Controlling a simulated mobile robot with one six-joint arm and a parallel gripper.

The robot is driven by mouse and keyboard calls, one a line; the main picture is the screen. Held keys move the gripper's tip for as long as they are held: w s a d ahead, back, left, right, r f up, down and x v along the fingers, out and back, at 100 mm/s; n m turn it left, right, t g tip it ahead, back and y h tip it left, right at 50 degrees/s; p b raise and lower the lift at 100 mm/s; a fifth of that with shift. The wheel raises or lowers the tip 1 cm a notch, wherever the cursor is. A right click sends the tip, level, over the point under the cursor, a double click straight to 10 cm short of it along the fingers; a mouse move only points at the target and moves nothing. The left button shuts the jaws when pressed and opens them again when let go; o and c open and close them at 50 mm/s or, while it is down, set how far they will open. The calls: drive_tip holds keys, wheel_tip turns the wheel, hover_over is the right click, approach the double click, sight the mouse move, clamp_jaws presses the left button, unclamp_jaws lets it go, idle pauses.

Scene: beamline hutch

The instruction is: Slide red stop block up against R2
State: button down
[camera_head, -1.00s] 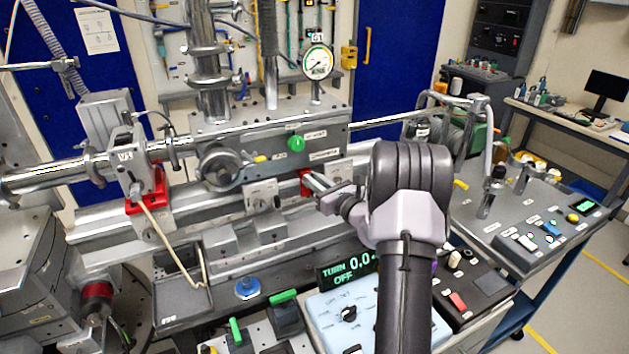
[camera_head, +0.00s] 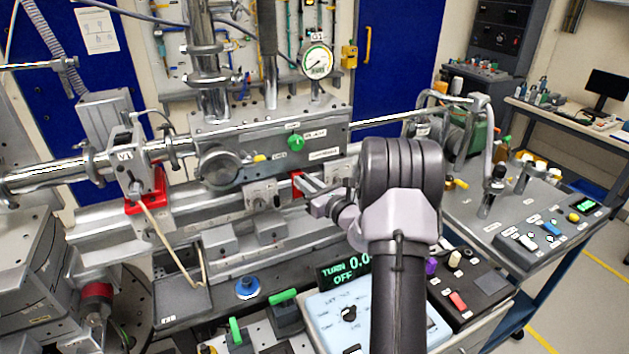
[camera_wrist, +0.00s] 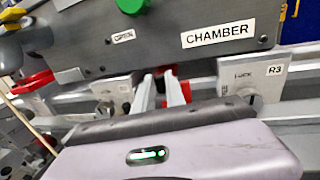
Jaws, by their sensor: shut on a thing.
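The red stop block (camera_head: 297,184) is on the rail below the chamber body. My gripper (camera_head: 309,184) is shut on it from the front right. In the wrist view my two fingers (camera_wrist: 160,92) are around the red block (camera_wrist: 185,90), which they partly hide. To the block's left is a grey carriage with a pale plate (camera_head: 262,194), also in the wrist view (camera_wrist: 112,88); I take it for R2, but its label is not readable. I cannot tell whether block and carriage touch.
The chamber body (camera_head: 320,142) with a green knob (camera_head: 296,142) hangs just above. A blue control box (camera_head: 340,308) with a TURN display (camera_head: 345,269) stands in front, below my arm.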

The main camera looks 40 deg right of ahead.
drive_tip(key=a, duration=0.2)
drive_tip(key=w+a, duration=0.1)
drive_tip(key=a, duration=0.1)
drive_tip(key=shift+w+a, duration=0.1)
drive_tip(key=shift+a, duration=0.25)
drive_tip(key=c, duration=1.4)
unclamp_jaws()
drive_tip(key=shift+a, duration=0.15)
drive_tip(key=s, duration=1.1)
drive_tip(key=s+p, duration=0.1)
drive_tip(key=s, duration=0.5)
drive_tip(key=shift+s+a, duration=0.2)
drive_tip(key=shift+a, duration=0.05)
